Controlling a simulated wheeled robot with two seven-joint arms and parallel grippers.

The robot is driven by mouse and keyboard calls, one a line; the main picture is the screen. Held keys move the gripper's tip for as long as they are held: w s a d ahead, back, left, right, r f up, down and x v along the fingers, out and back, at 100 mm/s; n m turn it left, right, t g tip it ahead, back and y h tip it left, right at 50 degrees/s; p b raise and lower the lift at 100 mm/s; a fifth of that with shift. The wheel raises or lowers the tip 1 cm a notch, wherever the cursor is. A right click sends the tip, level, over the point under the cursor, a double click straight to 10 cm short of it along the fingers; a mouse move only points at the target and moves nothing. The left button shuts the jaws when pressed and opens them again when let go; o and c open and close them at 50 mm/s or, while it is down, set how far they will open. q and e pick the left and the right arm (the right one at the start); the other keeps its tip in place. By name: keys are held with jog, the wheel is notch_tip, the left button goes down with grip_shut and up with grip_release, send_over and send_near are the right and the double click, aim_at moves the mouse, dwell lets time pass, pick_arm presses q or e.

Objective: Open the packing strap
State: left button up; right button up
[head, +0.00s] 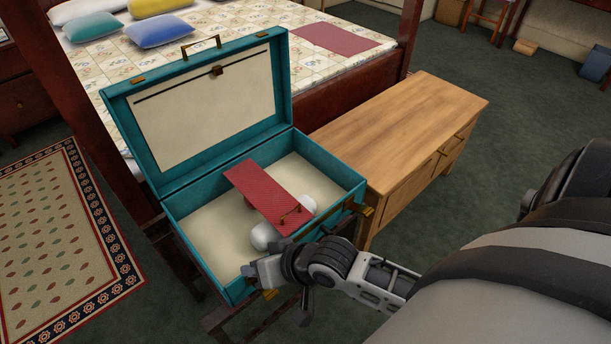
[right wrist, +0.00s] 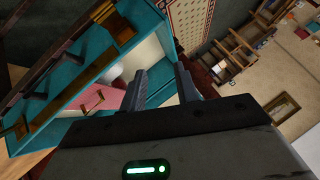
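The teal suitcase (head: 180,185) stands with its lid up on a dark rack in the head view. The packing strap appears as a red ribbed panel (head: 262,190) with a small brass handle at its near end. It lies slanted across the cream-lined base, over white rounded items (head: 265,237). My right gripper (head: 258,272) is at the case's near front corner, away from the strap. The right wrist view shows its two fingers (right wrist: 161,78) apart, with part of the case behind them. The strap shows there as a pinkish-red piece (right wrist: 92,98). My left gripper is not in view.
A wooden cabinet (head: 410,125) stands close to the case's right side. A bed (head: 300,45) with pillows is behind the raised lid. A patterned rug (head: 65,230) lies at the left. Brass latches (head: 367,210) project from the case's front rim.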

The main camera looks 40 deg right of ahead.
jog(key=w+d+m+g, duration=0.1)
jog(key=w+d+m, duration=0.1)
jog(key=w+m, duration=0.15)
jog(key=m+g+h+b, duration=0.3)
jog(key=m+g+h, duration=0.15)
jog(key=m, duration=0.75)
send_near(294, 208)
jog(key=shift+n, duration=0.25)
jog(key=b+x, duration=0.3)
jog(key=x, duration=0.4)
jog(key=shift+f, duration=0.3)
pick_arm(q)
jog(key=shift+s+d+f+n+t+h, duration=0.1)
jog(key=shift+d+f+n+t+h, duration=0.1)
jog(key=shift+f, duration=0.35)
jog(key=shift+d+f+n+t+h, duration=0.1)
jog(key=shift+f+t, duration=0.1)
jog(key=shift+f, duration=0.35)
pick_arm(e)
jog(key=shift+c, duration=0.3)
grip_shut()
